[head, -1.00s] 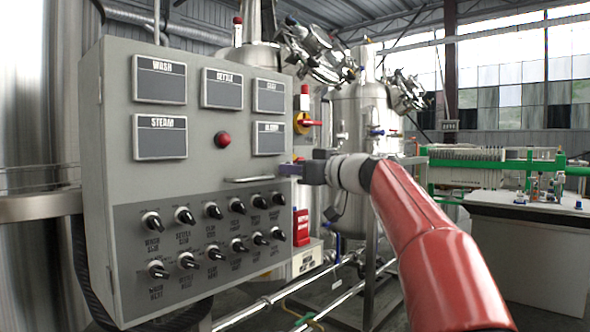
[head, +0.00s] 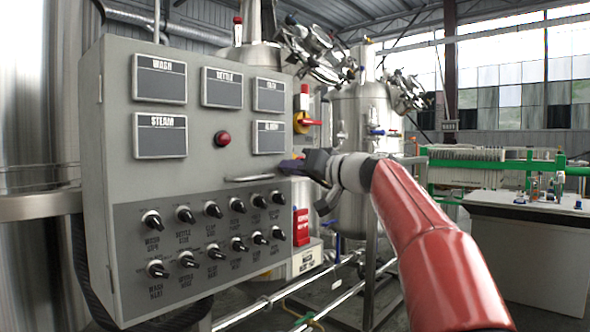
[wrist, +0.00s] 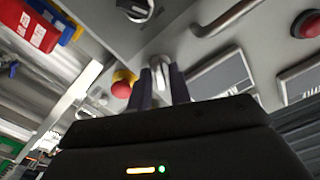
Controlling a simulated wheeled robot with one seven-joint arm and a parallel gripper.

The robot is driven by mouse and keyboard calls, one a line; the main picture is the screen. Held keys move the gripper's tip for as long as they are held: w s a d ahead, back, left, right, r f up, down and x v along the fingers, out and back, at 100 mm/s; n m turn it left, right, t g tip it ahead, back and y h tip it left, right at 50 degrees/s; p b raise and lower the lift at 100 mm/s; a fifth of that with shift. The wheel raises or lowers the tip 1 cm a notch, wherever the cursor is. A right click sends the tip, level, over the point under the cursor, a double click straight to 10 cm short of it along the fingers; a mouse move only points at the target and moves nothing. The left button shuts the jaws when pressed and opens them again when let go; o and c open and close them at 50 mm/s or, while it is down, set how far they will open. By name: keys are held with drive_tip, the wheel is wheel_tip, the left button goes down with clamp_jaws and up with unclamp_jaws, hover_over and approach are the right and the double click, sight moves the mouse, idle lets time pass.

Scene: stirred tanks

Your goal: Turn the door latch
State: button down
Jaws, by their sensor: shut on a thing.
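The door latch is a small pale metal piece (wrist: 160,68) at the edge of the grey cabinet door, seen between my fingers in the wrist view. My gripper (wrist: 161,84) is shut on it, one dark finger on each side. In the head view my gripper (head: 291,167) reaches the right side of the cabinet (head: 205,185), just right of the bar handle, and is tilted. The fingers hide the latch there.
The door carries a bar handle (head: 254,178), a red button (head: 222,139), label plates and several black knobs below. A white bench (head: 525,235) stands at right.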

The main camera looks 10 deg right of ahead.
drive_tip(key=m+p, duration=0.3)
drive_tip(key=m, duration=0.9)
drive_tip(key=shift+d+f+m, duration=0.1)
drive_tip(key=shift+f+m, duration=0.05)
drive_tip(key=shift+m, duration=0.15)
idle(0.4)
drive_tip(key=c, duration=1.5)
unclamp_jaws()
drive_tip(key=b+v, duration=0.1)
drive_tip(key=v, duration=0.6)
drive_tip(key=shift+s+d+b, duration=0.25)
drive_tip(key=shift+b, duration=0.05)
